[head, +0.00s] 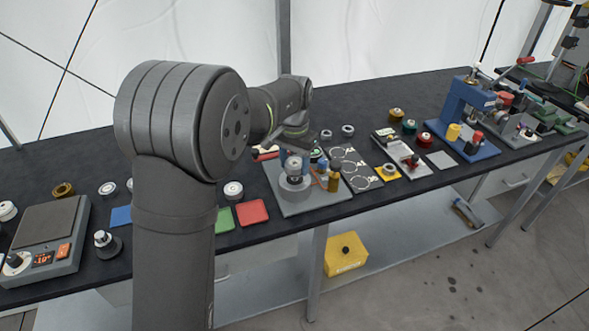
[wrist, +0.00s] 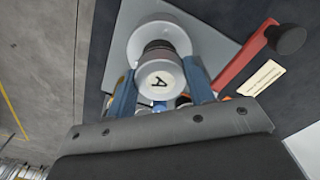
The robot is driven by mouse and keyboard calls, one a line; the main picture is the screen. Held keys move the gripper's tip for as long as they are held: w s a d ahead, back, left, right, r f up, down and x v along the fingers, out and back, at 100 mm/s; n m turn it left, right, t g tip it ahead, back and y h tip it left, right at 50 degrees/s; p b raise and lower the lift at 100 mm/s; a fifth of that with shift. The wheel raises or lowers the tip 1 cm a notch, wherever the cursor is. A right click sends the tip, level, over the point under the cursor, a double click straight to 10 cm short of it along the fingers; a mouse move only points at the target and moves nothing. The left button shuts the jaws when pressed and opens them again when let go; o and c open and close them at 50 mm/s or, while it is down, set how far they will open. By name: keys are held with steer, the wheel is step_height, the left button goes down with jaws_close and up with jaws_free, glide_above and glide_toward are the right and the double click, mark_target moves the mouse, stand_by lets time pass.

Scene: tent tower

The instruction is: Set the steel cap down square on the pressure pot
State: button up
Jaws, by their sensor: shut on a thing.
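The steel cap (wrist: 160,84), a pale round piece marked "A", is between the two blue fingers of my gripper (wrist: 160,90) in the wrist view. The gripper is shut on it. The pressure pot (wrist: 150,28), a wide pale round body, is just beyond the cap, with a dark ringed part between them. In the head view the cap (head: 294,165) is over the pot (head: 295,187), which stands on a grey plate (head: 318,199). The cap looks roughly in line with the pot. I cannot tell whether they touch or whether the cap is quite square.
A red lever (wrist: 244,62) with a black knob is close beside my gripper in the wrist view. A black ring board (head: 352,170) is on the right.

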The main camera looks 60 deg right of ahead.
mark_target(295, 174)
steer(key=shift+f, duration=1.2)
steer(key=shift+a+f, duration=0.1)
steer(key=shift+f, duration=0.5)
steer(key=o, duration=1.2)
steer(key=shift+f, duration=0.1)
steer(key=shift+c, duration=0.2)
steer(key=shift+s+a, duration=0.1)
steer(key=shift+s, duration=0.05)
steer(key=r, duration=1.3)
steer(key=shift+d+r, duration=0.2)
